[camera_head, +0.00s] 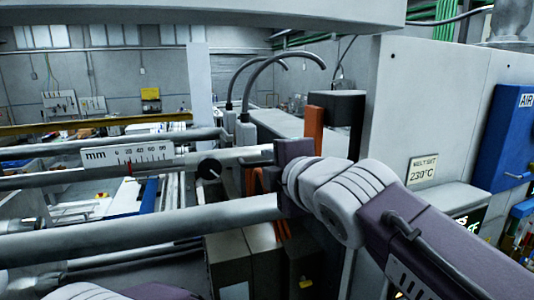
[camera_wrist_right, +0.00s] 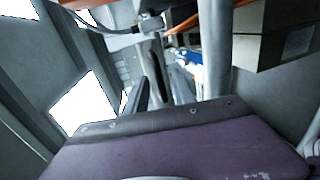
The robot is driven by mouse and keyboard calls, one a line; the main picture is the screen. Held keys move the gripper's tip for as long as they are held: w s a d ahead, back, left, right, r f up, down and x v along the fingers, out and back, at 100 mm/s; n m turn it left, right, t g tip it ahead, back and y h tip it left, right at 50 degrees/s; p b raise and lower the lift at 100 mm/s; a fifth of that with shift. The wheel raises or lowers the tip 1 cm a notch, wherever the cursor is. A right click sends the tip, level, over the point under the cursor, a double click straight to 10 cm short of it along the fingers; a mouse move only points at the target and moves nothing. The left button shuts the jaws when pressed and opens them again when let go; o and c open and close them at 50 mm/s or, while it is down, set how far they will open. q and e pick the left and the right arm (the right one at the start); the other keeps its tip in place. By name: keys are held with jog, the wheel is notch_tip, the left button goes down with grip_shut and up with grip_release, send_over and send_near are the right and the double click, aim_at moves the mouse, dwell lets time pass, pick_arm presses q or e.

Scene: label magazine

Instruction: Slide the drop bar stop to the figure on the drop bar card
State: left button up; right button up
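A white scale plate (camera_head: 127,155) marked "mm" with figures and red marks sits on a grey bar (camera_head: 245,153) in the head view. A round black knob (camera_head: 209,168) hangs at the bar to the right of the plate; it looks like part of the drop bar stop. My right gripper (camera_head: 291,168) is right of the knob, apart from it, at the bar's right end. Its fingers are hidden behind its purple body, and the right wrist view does not show them clearly. No card that I can identify as the drop bar card is visible.
A thick grey rail (camera_head: 140,232) crosses in front, below the bar. An orange upright (camera_head: 313,130) stands behind my right wrist. A grey cabinet with a "MELT SET 230°C" card (camera_head: 422,169) and a blue "AIR" unit (camera_head: 506,140) stands at right.

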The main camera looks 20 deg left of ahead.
aim_at(262, 165)
jog(key=x, duration=0.2)
jog(key=shift+w+a+p, duration=0.25)
jog(key=shift+a+p, duration=0.05)
jog(key=shift+p, duration=0.1)
jog(key=shift+s+a, duration=0.4)
jog(key=shift+a, duration=0.4)
jog(key=shift+s, duration=0.15)
jog(key=shift+w+d, duration=0.45)
jog(key=shift+d, duration=0.1)
grip_shut()
jog(key=shift+s+a, duration=0.15)
jog(key=shift+a, duration=0.05)
